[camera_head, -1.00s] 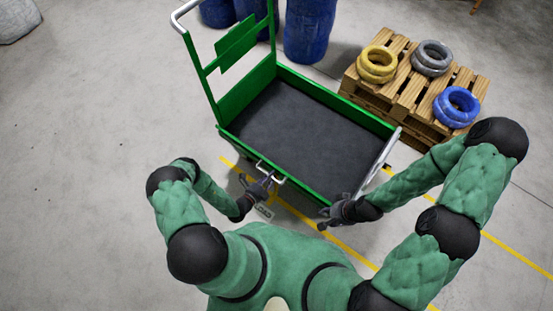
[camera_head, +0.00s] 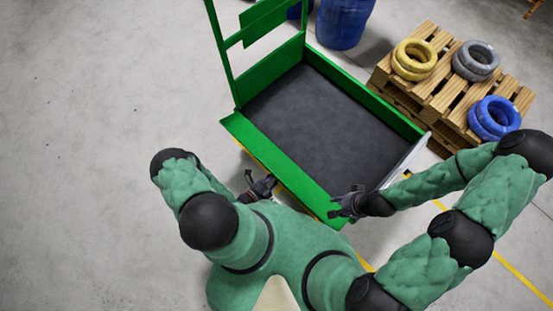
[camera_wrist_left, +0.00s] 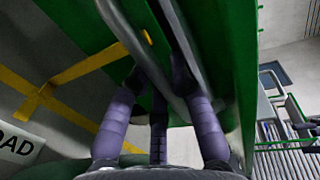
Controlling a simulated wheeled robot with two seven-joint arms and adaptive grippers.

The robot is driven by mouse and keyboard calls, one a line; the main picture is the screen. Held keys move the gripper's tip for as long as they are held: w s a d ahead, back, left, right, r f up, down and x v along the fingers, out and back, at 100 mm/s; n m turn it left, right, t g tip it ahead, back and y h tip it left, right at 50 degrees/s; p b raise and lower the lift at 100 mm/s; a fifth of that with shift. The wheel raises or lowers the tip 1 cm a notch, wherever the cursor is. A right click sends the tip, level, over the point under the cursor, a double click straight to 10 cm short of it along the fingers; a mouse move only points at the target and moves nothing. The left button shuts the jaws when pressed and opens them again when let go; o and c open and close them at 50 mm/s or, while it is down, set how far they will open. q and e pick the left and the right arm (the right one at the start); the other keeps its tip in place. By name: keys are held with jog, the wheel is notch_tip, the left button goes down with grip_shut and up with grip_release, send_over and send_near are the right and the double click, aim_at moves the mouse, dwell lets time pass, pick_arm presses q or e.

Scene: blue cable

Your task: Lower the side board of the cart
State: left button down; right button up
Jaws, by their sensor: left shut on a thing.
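The green cart's side board (camera_head: 285,165) is the long panel facing me. It is tilted outward, and its broad inner face shows in the head view. My left gripper (camera_head: 258,186) is below the board's outer edge, left of its middle. In the left wrist view its purple fingers (camera_wrist_left: 160,85) are shut around a grey metal handle (camera_wrist_left: 137,38) against the green board; the fingertips are partly hidden. My right gripper (camera_head: 343,203) is by the board's right end, fingers spread and seemingly empty; I cannot tell whether it touches the board.
The cart's dark bed (camera_head: 325,120) is empty. A green end frame (camera_head: 225,50) stands at its left, and a pale metal bar (camera_head: 408,160) is at its right. Behind are a pallet (camera_head: 440,90) with yellow, grey and blue rings and a blue barrel (camera_head: 343,22). Floor at left is clear.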

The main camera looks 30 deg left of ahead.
pick_arm(q)
jog(key=shift+d+f+t, duration=0.15)
jog(key=shift+f+t, duration=0.2)
jog(key=shift+t, duration=0.05)
jog(key=shift+w+d+f+t+h, duration=0.15)
jog(key=shift+w+f, duration=0.1)
jog(key=shift+f, duration=0.35)
jog(key=shift+w+f+t+h, duration=0.1)
jog(key=shift+w+f+t, duration=0.15)
jog(key=shift+f, duration=0.35)
jog(key=shift+w+d+f+t+h, duration=0.1)
jog(key=shift+w+f, duration=0.15)
jog(key=shift+f, duration=0.35)
jog(key=shift+w+a, duration=0.1)
